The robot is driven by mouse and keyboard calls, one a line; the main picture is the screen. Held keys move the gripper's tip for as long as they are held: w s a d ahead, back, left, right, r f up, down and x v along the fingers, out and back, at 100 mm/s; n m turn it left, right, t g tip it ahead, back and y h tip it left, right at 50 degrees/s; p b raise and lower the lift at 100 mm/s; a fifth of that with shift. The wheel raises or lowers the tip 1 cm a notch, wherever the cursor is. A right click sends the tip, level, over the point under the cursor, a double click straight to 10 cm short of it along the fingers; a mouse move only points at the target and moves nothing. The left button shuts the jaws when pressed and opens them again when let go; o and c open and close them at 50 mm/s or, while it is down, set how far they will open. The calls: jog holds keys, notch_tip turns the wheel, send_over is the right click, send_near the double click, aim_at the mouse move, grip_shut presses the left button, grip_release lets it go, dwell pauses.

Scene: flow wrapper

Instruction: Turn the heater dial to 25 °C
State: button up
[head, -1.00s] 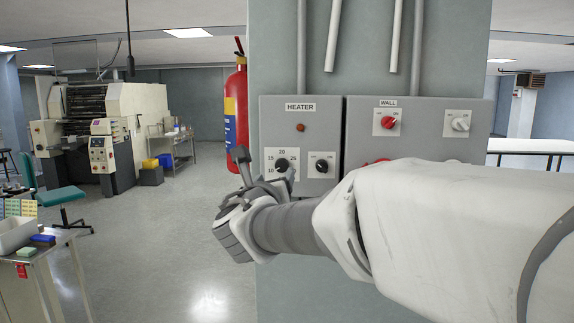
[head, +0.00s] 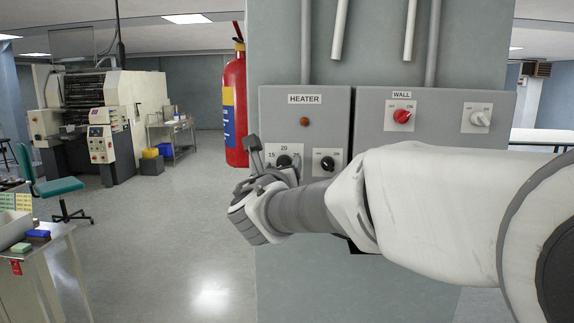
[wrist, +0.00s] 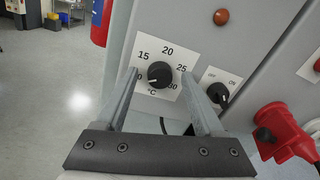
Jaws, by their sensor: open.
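The heater dial (wrist: 160,74) is a round black knob on a white scale plate marked 15, 20, 25 and 30 °C. Its pale mark seems to point to the lower left, towards the low end of the scale, where a number is partly hidden by a finger. My gripper (wrist: 159,76) is open, with one finger on each side of the dial; I cannot tell whether either touches it. In the head view the dial (head: 284,161) is partly covered by my gripper (head: 262,158), which hides the scale's lower part.
The grey heater box (head: 335,110) also carries a red lamp (head: 304,122) and a black off/on switch (head: 327,163), close right of my right finger in the wrist view. A red plug connector (wrist: 285,130) sticks out at the lower right. A fire extinguisher (head: 235,110) hangs left.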

grip_shut()
dwell(0.3)
